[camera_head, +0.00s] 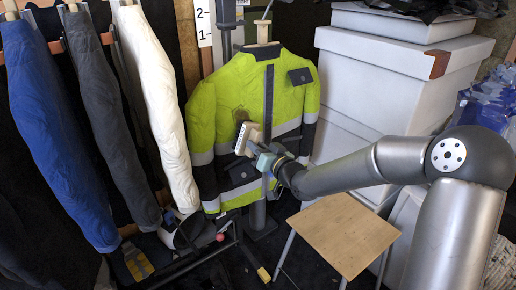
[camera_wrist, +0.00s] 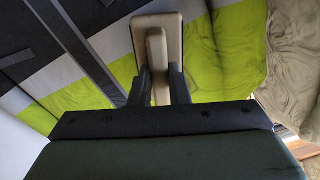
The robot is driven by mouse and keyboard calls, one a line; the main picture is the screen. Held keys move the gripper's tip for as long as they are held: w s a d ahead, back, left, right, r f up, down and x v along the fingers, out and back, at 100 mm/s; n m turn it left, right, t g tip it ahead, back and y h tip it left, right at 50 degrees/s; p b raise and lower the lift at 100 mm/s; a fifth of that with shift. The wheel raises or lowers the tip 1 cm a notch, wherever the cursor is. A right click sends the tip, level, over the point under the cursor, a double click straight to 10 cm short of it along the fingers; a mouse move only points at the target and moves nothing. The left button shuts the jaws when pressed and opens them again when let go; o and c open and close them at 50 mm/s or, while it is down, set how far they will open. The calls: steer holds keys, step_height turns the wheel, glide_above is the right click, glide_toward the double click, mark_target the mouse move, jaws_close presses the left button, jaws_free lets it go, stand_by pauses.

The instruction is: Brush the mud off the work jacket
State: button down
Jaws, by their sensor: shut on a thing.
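The work jacket (camera_head: 232,103) is bright yellow-green with dark panels and grey reflective bands. It hangs upright on a stand in the middle of the head view. A brownish mud patch (camera_head: 241,114) shows on its chest, left of the dark front strip. My gripper (camera_head: 259,151) is in front of the jacket, shut on a beige brush (camera_head: 243,137). The brush is just below the mud patch, its bristle side toward the jacket. In the wrist view the brush handle (camera_wrist: 157,62) sits between both fingers, with the jacket (camera_wrist: 210,75) behind. Whether the bristles touch the cloth is unclear.
Blue, grey and white garments (camera_head: 160,100) hang at the left. White boxes (camera_head: 385,75) are stacked at the right behind my arm. A wooden-topped stool (camera_head: 343,235) stands below my arm. A low dark rack (camera_head: 190,262) stands at bottom left.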

steer(key=shift+r, duration=0.15)
steer(key=shift+d+r+p, duration=0.1)
steer(key=shift+r+p, duration=1.25)
steer(key=shift+r, duration=0.35)
step_height(320, 180, up, 7)
steer(key=p, duration=0.4)
steer(key=shift+w+p, duration=0.2)
steer(key=shift+p, duration=0.15)
steer(key=shift+f, duration=0.1)
step_height(320, 180, down, 10)
steer(key=b, duration=0.9)
steer(key=shift+s+a+f, duration=0.15)
steer(key=shift+a+f, duration=0.1)
steer(key=shift+a, duration=0.05)
